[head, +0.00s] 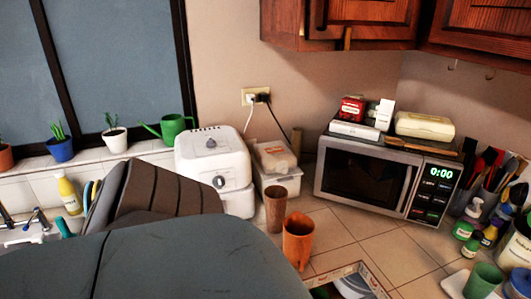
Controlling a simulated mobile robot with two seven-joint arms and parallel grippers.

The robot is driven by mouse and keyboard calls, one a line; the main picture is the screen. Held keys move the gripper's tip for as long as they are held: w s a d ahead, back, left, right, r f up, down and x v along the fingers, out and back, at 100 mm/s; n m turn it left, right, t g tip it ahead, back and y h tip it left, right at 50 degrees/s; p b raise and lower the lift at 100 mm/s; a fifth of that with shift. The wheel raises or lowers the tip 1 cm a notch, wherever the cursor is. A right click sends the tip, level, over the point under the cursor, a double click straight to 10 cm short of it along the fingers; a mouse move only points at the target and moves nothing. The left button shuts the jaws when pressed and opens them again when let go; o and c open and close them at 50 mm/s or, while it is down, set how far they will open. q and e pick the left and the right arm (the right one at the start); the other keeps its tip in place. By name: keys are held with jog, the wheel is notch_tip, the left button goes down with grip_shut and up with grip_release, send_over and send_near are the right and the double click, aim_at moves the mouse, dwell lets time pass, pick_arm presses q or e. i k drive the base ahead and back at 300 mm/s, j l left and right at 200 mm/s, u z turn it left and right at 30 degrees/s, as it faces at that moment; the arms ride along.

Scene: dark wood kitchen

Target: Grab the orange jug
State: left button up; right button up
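The orange jug (298,240) stands upright on the tiled counter, right of the picture's middle. Its lower part is partly hidden by a large dark grey shape in the foreground. Neither of my grippers is seen in the head view, so nothing shows a gripper touching the jug.
A white appliance (212,160) stands behind to the left, and a microwave (385,178) behind to the right. Bottles and a green cup (483,280) crowd the right. Tiles right of the jug (350,232) are clear.

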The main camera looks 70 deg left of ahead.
aim_at(299, 228)
jog(key=u, duration=1.95)
